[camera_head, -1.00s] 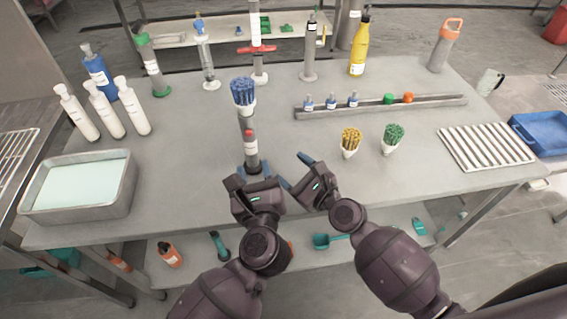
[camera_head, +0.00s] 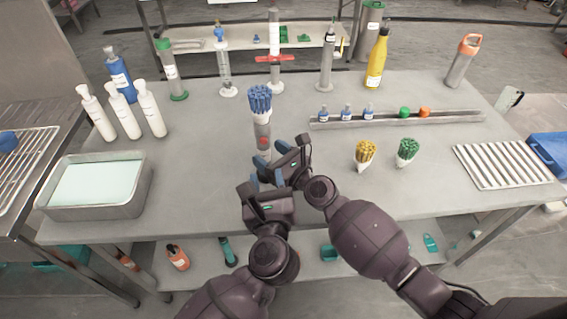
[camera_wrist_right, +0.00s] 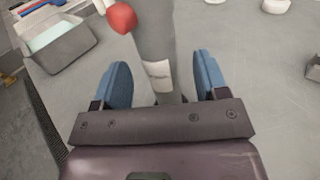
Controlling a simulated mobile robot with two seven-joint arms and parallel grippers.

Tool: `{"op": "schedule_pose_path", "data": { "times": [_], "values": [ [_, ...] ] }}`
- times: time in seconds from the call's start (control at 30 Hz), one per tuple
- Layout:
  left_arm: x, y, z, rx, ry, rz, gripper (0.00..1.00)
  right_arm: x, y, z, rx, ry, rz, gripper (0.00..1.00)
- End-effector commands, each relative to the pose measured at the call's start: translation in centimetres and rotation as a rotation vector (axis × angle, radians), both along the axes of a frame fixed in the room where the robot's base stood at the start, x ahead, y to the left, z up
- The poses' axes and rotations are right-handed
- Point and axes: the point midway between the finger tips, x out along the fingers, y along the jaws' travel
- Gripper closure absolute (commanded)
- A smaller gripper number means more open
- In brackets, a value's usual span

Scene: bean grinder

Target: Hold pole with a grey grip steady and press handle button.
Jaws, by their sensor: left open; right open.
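My right gripper (camera_head: 272,158) is open close to the pole. In the right wrist view its blue fingers (camera_wrist_right: 160,82) lie either side of the grey pole (camera_wrist_right: 156,50), with gaps on both sides. My left gripper (camera_head: 264,183) is open, low in front of the pole, whose base is hidden by the grippers.
White bottles (camera_head: 122,110) and a metal tray (camera_head: 60,212) stand at the left. Cups of yellow sticks (camera_head: 365,153) and green sticks (camera_head: 407,150) stand right of the grippers. A long rack (camera_head: 440,117) lies behind them, and a ribbed tray (camera_head: 500,165) lies at far right.

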Motion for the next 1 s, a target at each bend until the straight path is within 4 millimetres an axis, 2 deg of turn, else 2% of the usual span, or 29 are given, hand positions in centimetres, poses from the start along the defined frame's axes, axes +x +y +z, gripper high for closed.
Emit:
{"op": "schedule_pose_path", "data": {
  "times": [0.23, 0.6, 1.0],
  "values": [
    [0.0, 0.0, 0.0, 0.000, 0.000, 0.000, 0.57, 1.6, 1.3, 0.0, 0.000, -0.001, 0.000, 0.33],
    [0.0, 0.0, 0.0, 0.000, 0.000, 0.000, 0.57, 1.8, 1.5, 0.0, 0.000, 0.000, -0.001, 0.33],
    [0.0, 0.0, 0.0, 0.000, 0.000, 0.000, 0.59, 1.8, 1.5, 0.0, 0.000, 0.000, -0.001, 0.91]
  ]
}}
